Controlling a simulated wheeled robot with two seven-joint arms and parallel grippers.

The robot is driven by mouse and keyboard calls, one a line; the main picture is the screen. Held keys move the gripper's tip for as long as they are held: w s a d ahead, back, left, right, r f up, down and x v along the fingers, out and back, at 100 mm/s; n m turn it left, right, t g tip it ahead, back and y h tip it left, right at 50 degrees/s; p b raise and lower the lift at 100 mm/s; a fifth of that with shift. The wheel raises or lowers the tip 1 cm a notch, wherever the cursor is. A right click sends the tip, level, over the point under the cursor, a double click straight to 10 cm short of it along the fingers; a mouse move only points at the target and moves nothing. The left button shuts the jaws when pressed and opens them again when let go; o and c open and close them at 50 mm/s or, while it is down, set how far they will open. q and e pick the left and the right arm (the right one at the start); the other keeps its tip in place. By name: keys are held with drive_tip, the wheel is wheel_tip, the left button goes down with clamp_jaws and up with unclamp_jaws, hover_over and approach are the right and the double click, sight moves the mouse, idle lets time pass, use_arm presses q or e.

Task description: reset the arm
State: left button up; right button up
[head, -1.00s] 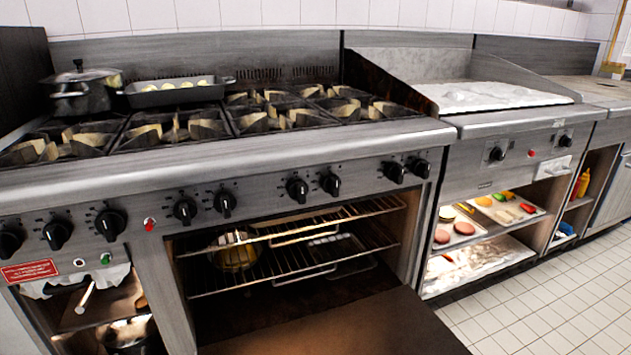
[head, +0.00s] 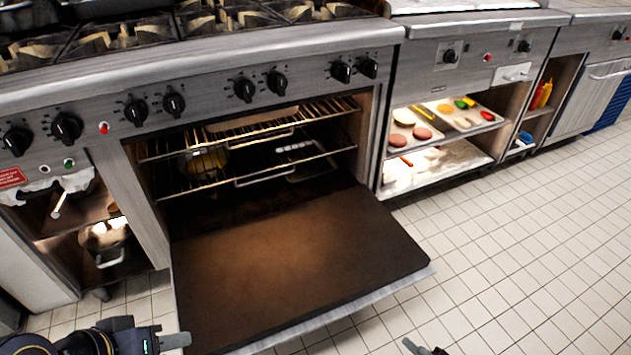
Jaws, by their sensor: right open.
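My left gripper (head: 172,341) shows at the bottom left edge of the head view, in front of the oven and over the floor. Only a grey finger and part of the dark wrist are visible, so its opening cannot be made out. My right gripper (head: 425,349) just enters at the bottom edge, right of the oven door. Only a small dark tip of it shows. It is open, and nothing is seen in it. Most of both arms is out of frame.
The oven door (head: 290,262) is folded down and juts out between my grippers. Wire racks (head: 250,165) sit inside the oven. An open shelf with food trays (head: 440,115) stands to the right. Tiled floor (head: 530,230) is clear at the right.

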drive_tip(key=w+a+r+n+g+h+b, duration=0.15)
drive_tip(key=r+g+h, duration=0.25)
drive_tip(key=r+g, duration=0.45)
drive_tip(key=w+a+r+n+g+h+b, duration=0.1)
drive_tip(key=w+r+n+g+h, duration=0.25)
drive_tip(key=r+g, duration=0.55)
drive_tip(key=s+a+r+m+t+h+b, duration=0.2)
drive_tip(key=s+a+r+m+t+h, duration=0.1)
drive_tip(key=s+r+t+h, duration=0.3)
drive_tip(key=s+a+r+m+t+h+b, duration=0.1)
drive_tip(key=s+a+r+m+t+h, duration=0.3)
drive_tip(key=s+r, duration=0.35)
wheel_tip(320, 180, up, 38)
drive_tip(key=d+n+h+p, duration=0.1)
drive_tip(key=p, duration=3.7)
drive_tip(key=shift+d+f, duration=0.15)
drive_tip(key=shift+c, duration=0.5)
